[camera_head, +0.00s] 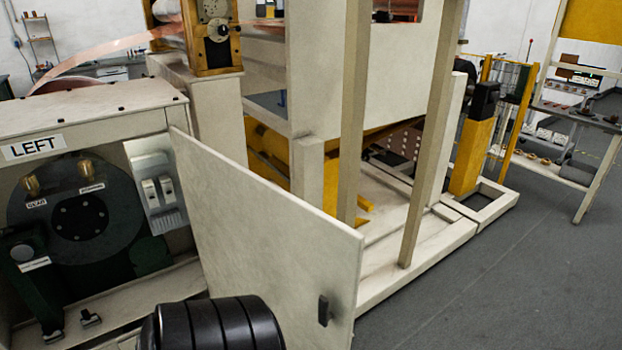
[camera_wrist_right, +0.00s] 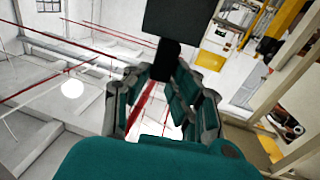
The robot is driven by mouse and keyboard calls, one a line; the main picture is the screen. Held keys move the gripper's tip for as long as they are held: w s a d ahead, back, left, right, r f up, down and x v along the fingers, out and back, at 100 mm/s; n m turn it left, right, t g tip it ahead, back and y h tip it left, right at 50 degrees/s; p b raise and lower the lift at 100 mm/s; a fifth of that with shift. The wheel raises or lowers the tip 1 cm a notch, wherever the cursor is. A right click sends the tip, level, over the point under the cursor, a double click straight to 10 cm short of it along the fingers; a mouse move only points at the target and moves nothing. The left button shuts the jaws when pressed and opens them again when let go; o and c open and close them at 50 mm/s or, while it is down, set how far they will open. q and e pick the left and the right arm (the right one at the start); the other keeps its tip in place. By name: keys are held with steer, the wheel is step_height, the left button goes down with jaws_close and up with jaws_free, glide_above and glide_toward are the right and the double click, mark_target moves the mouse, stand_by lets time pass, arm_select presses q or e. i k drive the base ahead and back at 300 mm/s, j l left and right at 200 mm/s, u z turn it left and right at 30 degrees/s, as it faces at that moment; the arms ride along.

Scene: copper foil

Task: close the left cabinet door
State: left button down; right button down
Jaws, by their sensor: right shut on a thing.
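The left cabinet (camera_head: 86,105), a cream box with a LEFT label, stands at the left of the head view with its front uncovered. Its cream door (camera_head: 265,235) stands open, swung out to the right, with a small black handle (camera_head: 323,310) near its free edge. No gripper shows on the door or handle in the head view. In the right wrist view, my right gripper (camera_wrist_right: 166,76) has teal fingers shut on a black block (camera_wrist_right: 166,60) below a dark square panel (camera_wrist_right: 190,25). I cannot tell what this block belongs to. My left gripper is not in view.
Inside the cabinet are a dark round disc (camera_head: 80,215) and a grey switch box (camera_head: 157,188). Cream machine posts (camera_head: 430,140) stand behind the door. The grey floor (camera_head: 500,270) at the right is clear. A parts table (camera_head: 580,115) stands farther back.

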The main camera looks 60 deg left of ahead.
mark_target(253, 236)
steer(key=i+l, duration=0.1)
steer(key=i, duration=0.3)
steer(key=i+l+u, duration=0.1)
steer(key=i, duration=0.25)
steer(key=i+u, duration=0.2)
steer(key=u, duration=0.25)
steer(key=i+u, duration=0.15)
steer(key=u, duration=0.3)
steer(key=i+u, duration=0.2)
steer(key=u, duration=0.25)
steer(key=i+l+u, duration=0.15)
steer(key=u, duration=0.3)
steer(key=i+u, duration=0.15)
steer(key=u, duration=0.3)
steer(key=i+u, duration=0.15)
steer(key=u, duration=0.3)
steer(key=i+u, duration=0.2)
steer(key=u, duration=0.25)
steer(key=i+l+u, duration=0.1)
steer(key=u, duration=0.3)
steer(key=i+l+u, duration=0.15)
steer(key=u, duration=0.3)
steer(key=i+l+u, duration=0.2)
steer(key=k, duration=0.05)
